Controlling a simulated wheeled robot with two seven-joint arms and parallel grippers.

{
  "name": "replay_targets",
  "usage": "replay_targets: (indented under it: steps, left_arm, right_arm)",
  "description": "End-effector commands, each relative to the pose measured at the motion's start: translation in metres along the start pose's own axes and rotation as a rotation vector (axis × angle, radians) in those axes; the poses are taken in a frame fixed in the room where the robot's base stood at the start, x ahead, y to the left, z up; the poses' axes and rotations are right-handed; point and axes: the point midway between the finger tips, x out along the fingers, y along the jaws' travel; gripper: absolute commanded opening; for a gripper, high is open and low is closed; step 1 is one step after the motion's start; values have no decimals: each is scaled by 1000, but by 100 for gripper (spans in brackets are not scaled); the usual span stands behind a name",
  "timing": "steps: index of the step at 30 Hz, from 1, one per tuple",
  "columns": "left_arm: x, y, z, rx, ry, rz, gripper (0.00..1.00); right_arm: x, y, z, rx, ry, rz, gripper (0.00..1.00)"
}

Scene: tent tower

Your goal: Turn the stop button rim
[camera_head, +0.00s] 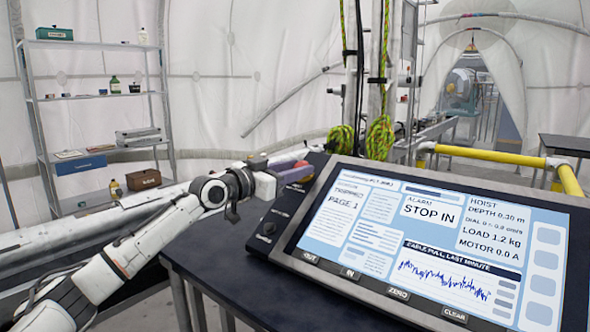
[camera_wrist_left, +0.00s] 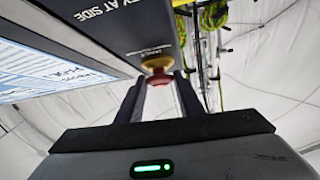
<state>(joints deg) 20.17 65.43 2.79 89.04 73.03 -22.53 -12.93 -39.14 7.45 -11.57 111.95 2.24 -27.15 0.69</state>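The stop button (camera_wrist_left: 157,80) shows in the left wrist view as a red cap with a yellow collar, on the side of a dark console panel. My left gripper (camera_wrist_left: 162,88) has its two dark fingers apart, one on each side of the red cap. I cannot tell whether either finger touches it. In the head view my left gripper (camera_head: 290,176) is at the console's back left corner, beside a red part (camera_head: 300,163) that looks like the button. The fingers are hard to make out there. My right gripper is not in view.
The console screen (camera_head: 430,235) reads STOP IN and fills the lower right, on a dark table (camera_head: 225,262). Yellow-green ropes (camera_head: 380,138) hang behind it. A yellow rail (camera_head: 490,155) runs at the right. A shelf (camera_head: 95,97) stands at the back left.

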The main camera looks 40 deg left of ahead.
Motion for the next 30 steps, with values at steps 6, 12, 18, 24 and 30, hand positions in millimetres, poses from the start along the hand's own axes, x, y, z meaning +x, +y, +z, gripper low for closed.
replay_targets:
  steps: [6, 12, 18, 24, 30]
  left_arm:
    - [0, 0, 1, 2, 0, 3, 11]
    - [0, -1, 2, 21, 2, 30, 11]
    - [0, -3, 3, 63, 6, 93, 11]
    - [0, -4, 0, 121, 9, 184, 11]
    - [1, -6, -6, 198, 9, 301, 11]
  right_arm:
    - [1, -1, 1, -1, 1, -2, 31]
    - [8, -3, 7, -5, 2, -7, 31]
    - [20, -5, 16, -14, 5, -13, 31]
    - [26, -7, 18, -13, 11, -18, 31]
    - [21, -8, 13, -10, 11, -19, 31]
